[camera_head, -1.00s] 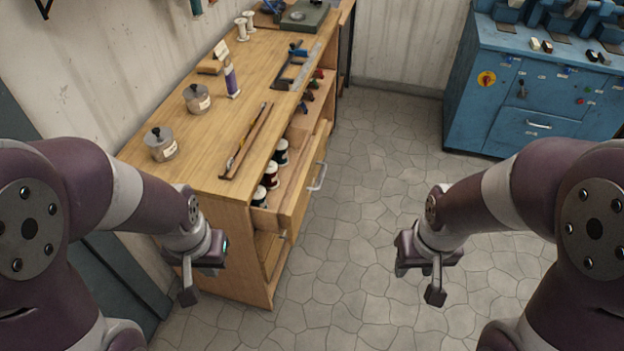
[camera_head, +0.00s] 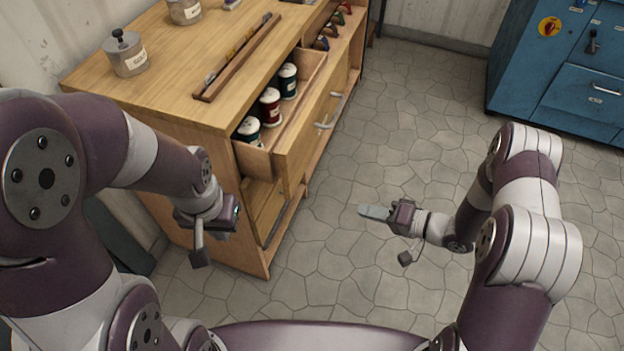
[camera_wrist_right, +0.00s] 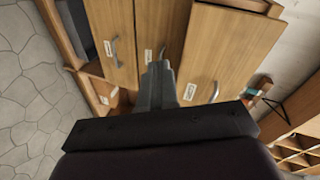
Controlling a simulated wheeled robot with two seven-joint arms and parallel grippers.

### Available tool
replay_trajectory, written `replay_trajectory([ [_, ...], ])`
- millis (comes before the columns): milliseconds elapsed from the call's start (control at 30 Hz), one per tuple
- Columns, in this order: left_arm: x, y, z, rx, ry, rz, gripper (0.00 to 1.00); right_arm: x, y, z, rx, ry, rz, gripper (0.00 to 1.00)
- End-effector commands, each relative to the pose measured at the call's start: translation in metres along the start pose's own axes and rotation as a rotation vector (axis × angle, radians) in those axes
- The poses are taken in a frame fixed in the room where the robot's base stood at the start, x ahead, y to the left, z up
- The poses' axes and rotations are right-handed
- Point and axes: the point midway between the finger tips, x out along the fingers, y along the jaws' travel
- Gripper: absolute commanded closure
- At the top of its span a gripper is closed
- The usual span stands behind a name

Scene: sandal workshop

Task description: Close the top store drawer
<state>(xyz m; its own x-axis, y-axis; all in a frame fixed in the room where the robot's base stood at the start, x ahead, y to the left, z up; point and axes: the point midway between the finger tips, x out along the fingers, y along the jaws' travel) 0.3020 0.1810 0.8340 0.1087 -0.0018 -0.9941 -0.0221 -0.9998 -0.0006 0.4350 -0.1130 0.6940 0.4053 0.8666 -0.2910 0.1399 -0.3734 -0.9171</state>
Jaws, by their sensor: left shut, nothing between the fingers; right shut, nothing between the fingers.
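The top store drawer (camera_head: 304,143) stands partly open at the floor side of the wooden bench (camera_head: 160,62). It has a grey bar handle (camera_head: 332,110), and several thread spools (camera_head: 270,106) show inside it. My right gripper (camera_head: 374,212) is shut and empty, to the right of the drawer front and apart from it, with its fingers pointing left toward the bench. In the right wrist view its shut fingers (camera_wrist_right: 158,75) point at wooden fronts with handles and labels; which one is the top drawer I cannot tell. My left gripper (camera_head: 200,257) is shut and empty beside the bench's near end.
Lidded jars (camera_head: 128,56) and a long narrow wooden piece (camera_head: 238,58) lie on the bench top. Small tools stand on an open shelf (camera_head: 322,40) beyond the drawer. A blue cabinet (camera_head: 580,95) stands at the back right. The stone floor (camera_head: 420,120) between them is clear.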

Motion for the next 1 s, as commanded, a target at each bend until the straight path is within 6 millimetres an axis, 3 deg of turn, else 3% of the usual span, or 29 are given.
replay_trajectory([
  [33,-0.007,0.000,-0.001,0.000,0.002,0.000,1.00,-0.003,-0.031,-0.003,0.060,-0.027,-0.126,1.00],
  [100,-0.007,0.000,-0.001,0.000,0.001,0.000,1.00,-0.008,-0.058,-0.002,0.164,-0.069,-0.257,1.00],
  [167,-0.007,0.000,-0.001,0.000,0.001,0.000,1.00,-0.011,-0.069,-0.002,0.240,-0.080,-0.309,1.00],
  [367,-0.006,0.000,-0.001,0.000,0.000,0.000,1.00,0.007,-0.076,-0.002,0.281,-0.087,-0.314,1.00],
  [800,-0.002,0.000,0.000,0.000,0.000,0.000,1.00,0.095,-0.104,0.001,0.277,-0.085,-0.311,1.00],
  [1000,-0.001,0.000,0.000,0.000,0.000,0.000,1.00,0.117,-0.112,0.002,0.278,-0.082,-0.311,1.00],
])
